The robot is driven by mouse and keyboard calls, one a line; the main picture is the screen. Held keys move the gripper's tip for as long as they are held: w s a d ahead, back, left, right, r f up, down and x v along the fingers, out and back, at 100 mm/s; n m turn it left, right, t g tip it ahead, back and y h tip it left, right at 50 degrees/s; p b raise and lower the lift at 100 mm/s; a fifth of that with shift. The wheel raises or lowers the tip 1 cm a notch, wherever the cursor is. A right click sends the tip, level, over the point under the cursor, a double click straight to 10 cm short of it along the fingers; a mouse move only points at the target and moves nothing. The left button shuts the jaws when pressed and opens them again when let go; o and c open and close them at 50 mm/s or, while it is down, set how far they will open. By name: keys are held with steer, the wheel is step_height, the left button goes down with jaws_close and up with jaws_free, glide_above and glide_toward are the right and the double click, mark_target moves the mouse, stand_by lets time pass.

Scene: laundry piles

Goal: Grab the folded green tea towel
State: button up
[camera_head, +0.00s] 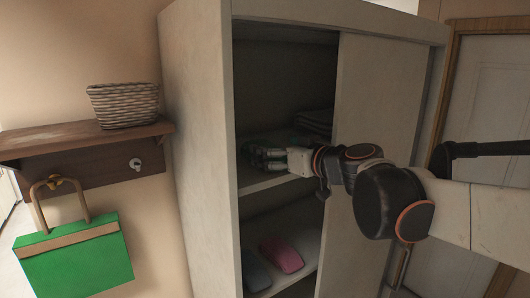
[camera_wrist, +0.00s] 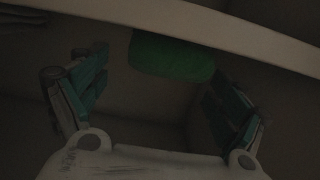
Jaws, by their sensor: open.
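The folded green tea towel (camera_wrist: 172,57) shows in the wrist view as a dim green shape at the top centre, ahead of and between my fingers. My gripper (camera_wrist: 157,82) is open, with one finger on each side and nothing between the pads near the palm. In the head view my gripper (camera_head: 268,157) reaches into the upper shelf space of the cabinet (camera_head: 196,150). The towel cannot be told apart from my gripper there. The wrist view is dark, so I cannot tell whether the fingers touch it.
A sliding door (camera_head: 380,95) covers the cabinet's right side. Dark folded cloths (camera_head: 315,121) lie on the same shelf, behind right. Pink (camera_head: 282,254) and teal (camera_head: 255,271) folded cloths lie on the shelf below. A wicker basket (camera_head: 123,105) and green bag (camera_head: 75,258) are at left.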

mark_target(245, 149)
steer(key=shift+p+x, duration=0.65)
steer(key=shift+x, duration=1.95)
steer(key=c, duration=0.9)
